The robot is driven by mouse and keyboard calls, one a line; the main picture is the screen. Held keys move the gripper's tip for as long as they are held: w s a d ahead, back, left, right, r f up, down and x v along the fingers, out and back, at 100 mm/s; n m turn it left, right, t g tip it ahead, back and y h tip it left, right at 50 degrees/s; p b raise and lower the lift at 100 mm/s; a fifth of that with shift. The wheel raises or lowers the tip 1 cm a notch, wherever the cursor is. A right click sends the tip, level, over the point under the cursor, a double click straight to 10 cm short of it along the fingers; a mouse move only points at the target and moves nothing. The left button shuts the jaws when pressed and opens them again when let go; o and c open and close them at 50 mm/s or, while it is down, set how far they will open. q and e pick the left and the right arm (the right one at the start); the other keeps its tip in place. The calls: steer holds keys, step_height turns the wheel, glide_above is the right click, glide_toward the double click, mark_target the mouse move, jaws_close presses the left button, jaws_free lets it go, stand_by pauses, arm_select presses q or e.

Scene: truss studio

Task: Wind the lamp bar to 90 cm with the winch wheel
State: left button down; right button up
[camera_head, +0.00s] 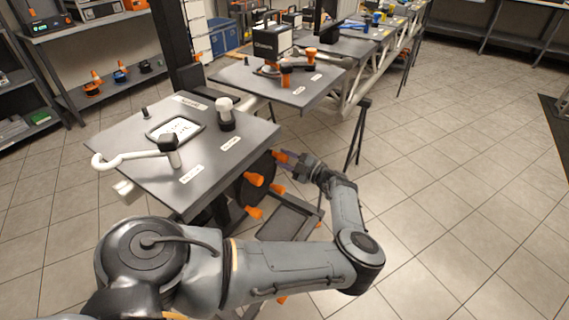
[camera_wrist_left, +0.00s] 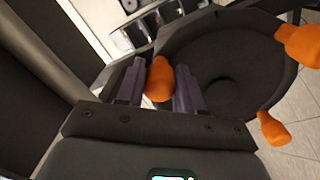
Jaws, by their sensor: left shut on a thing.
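The winch wheel (camera_head: 258,182) is a dark disc with several orange handles around its rim, mounted beside the near grey table. My left gripper (camera_head: 284,157) reaches it from the right and is shut on one orange handle at the upper right of the wheel. In the left wrist view, that orange handle (camera_wrist_left: 160,79) sits between the two purple-grey fingers, with the dark wheel (camera_wrist_left: 222,78) behind it and other orange handles at the right. I cannot make out the lamp bar or a height reading. My right gripper is not in view.
The near table (camera_head: 130,135) carries a white bent-handled tool (camera_head: 135,157), a white-and-black device (camera_head: 226,115) and a framed panel (camera_head: 190,120). A second table (camera_head: 240,76) stands behind it. A dark tripod (camera_head: 357,130) stands behind my gripper. The tiled floor at right is clear.

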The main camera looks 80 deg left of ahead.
arm_select(q)
steer(key=shift+s+d+r+n, duration=0.35)
steer(key=shift+r+n, duration=0.25)
steer(key=shift+n, duration=0.3)
steer(key=shift+r, duration=0.15)
steer(key=shift+s+r, duration=0.1)
steer(key=shift+r, duration=0.05)
steer(key=c, duration=1.2)
jaws_free()
steer(key=o, duration=0.5)
steer(key=shift+s+d, duration=0.1)
steer(key=shift+d, duration=0.05)
steer(key=shift+c, duration=0.2)
steer(key=shift+w+d+p, duration=0.2)
steer(key=shift+w+p, duration=0.15)
steer(key=shift+w, duration=0.05)
steer(key=p+v, duration=0.2)
steer(key=v, duration=0.8)
steer(key=shift+f, duration=0.25)
